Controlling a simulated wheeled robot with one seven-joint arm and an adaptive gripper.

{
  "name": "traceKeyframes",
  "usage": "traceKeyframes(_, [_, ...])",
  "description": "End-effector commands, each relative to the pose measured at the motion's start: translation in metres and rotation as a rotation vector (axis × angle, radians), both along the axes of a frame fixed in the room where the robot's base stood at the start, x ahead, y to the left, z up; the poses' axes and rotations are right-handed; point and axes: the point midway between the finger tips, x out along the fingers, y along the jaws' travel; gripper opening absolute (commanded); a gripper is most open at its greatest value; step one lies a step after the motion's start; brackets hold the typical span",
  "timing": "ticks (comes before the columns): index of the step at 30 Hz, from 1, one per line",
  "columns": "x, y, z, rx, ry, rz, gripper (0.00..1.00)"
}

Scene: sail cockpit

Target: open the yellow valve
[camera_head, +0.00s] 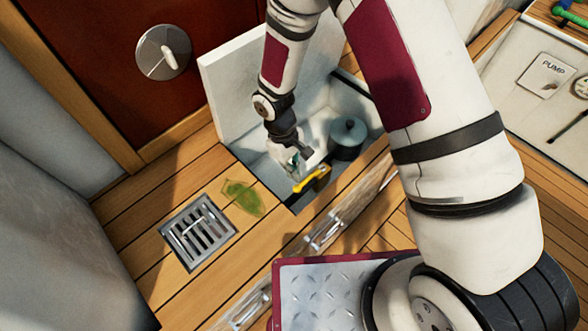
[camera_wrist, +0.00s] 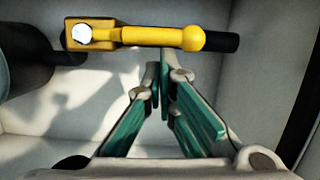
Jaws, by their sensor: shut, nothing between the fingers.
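The yellow valve (camera_head: 311,180) sits low inside an open floor compartment, near its front edge. In the wrist view the yellow valve lever (camera_wrist: 160,36) runs horizontally across the top, with a hex nut on its left end and a rounded knob on its right. A dark pipe sticks out past the knob. My gripper (camera_head: 292,166) reaches down into the compartment beside the valve. In the wrist view my gripper (camera_wrist: 165,72) is shut and empty, its fingertips together just below the lever. I cannot tell whether they touch it.
A dark round pot-like canister (camera_head: 347,137) stands in the compartment to the right of the valve. A raised white hatch lid (camera_head: 222,92) stands at the left edge. A green leaf (camera_head: 242,197) and a metal drain grate (camera_head: 198,232) lie on the wooden floor.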

Motion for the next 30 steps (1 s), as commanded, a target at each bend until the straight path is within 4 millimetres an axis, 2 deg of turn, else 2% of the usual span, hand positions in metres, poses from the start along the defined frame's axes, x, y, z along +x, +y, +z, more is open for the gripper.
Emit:
traceKeyframes(8, [0.001,0.001,0.003,0.001,-0.001,-0.001,0.0])
traceKeyframes(11, [0.003,0.003,0.012,0.001,-0.002,-0.001,0.0])
traceKeyframes(21, [0.012,0.011,0.061,0.002,-0.002,0.0,0.0])
traceKeyframes(25, [0.013,0.013,0.07,0.001,-0.001,0.0,0.0])
traceKeyframes(30, [0.013,0.013,0.073,0.0,0.001,-0.001,0.0])
